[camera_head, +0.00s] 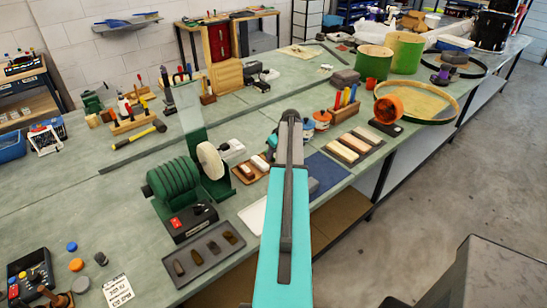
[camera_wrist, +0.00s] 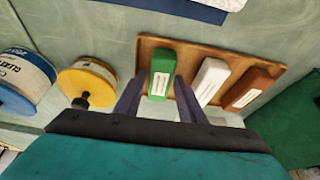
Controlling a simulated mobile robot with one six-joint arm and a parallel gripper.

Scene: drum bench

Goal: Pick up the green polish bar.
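The green polish bar (camera_wrist: 161,72) lies in a shallow wooden tray (camera_wrist: 190,46), the leftmost of three bars in the wrist view. A white bar (camera_wrist: 210,80) and a brown bar (camera_wrist: 248,88) lie beside it. My gripper (camera_wrist: 157,98) is open and empty, its dark fingers on either side of the near part of the green bar in the picture. I cannot tell how far above the bar they are. In the head view the tray (camera_head: 238,178) shows left of my arm, which hides the green bar.
A yellow tin (camera_wrist: 88,82) and a blue-and-white tin (camera_wrist: 22,75) stand left of the tray in the wrist view. A green machine with a pale wheel (camera_head: 210,160) stands left of the tray in the head view. A dark blue mat (camera_head: 328,170) lies to the right.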

